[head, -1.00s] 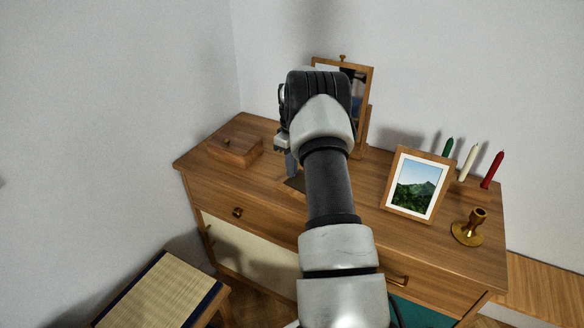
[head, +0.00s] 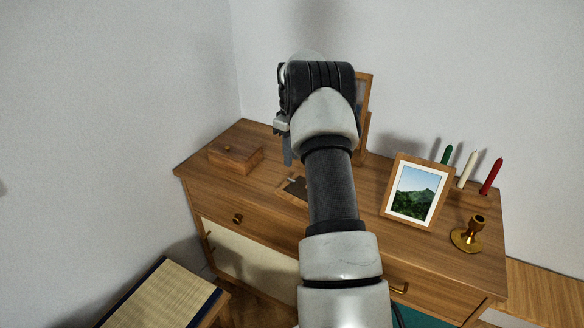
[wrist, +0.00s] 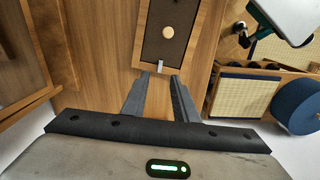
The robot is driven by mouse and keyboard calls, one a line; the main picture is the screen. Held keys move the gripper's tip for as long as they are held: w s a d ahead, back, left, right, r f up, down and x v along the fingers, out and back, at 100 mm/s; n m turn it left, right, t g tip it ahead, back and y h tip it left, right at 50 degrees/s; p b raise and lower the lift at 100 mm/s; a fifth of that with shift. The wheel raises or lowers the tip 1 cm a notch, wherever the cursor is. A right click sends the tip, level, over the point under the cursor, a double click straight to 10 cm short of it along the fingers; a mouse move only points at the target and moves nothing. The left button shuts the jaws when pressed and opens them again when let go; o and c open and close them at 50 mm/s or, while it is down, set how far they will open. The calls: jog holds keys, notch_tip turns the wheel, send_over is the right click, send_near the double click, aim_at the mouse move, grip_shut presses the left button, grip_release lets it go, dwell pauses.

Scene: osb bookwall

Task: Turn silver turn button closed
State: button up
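The silver turn button (wrist: 160,66) is a small pale tab at the near edge of a wood-framed dark panel (wrist: 164,43), which has a round light knob. In the head view this framed panel (head: 294,188) lies on the dresser top, partly hidden by my arm. My gripper (wrist: 159,77) is open, its two grey fingers apart, with the button just beyond and between the tips. I cannot tell whether they touch it.
On the dresser top (head: 375,215) stand a wooden box (head: 236,155), a picture frame (head: 416,192), a brass candle holder (head: 468,234) and three candles (head: 468,168). A standing mirror (head: 364,110) is behind my arm. A woven-seat stool (head: 160,298) is at the lower left.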

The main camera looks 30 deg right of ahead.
notch_tip(320, 180, up, 10)
jog(key=p, duration=0.1)
jog(key=shift+f, duration=0.25)
jog(key=s+a+r+m+t+p, duration=0.1)
jog(key=s+a+r+p, duration=0.15)
jog(key=a+r, duration=0.4)
jog(key=s+a+r+t+p, duration=0.1)
jog(key=s+a+r, duration=0.35)
jog(key=r, duration=0.25)
jog(key=s+a+r+m+p, duration=0.1)
jog(key=s+a+r+p, duration=0.15)
jog(key=a+r, duration=0.4)
jog(key=s+a+r+m+t+p, duration=0.1)
jog(key=s+a+r, duration=0.2)
jog(key=s, duration=0.3)
jog(key=s+a+r+t+p, duration=0.1)
jog(key=s+a+r, duration=0.2)
jog(key=s+a, duration=0.15)
jog(key=s+a+f+m+p, duration=0.1)
jog(key=s+a, duration=0.1)
jog(key=s, duration=0.4)
jog(key=s+a+f+m+t+p, duration=0.1)
jog(key=s+a+f, duration=0.1)
jog(key=s, duration=0.5)
jog(key=shift+a+f+t, duration=0.2)
jog(key=shift+t, duration=0.1)
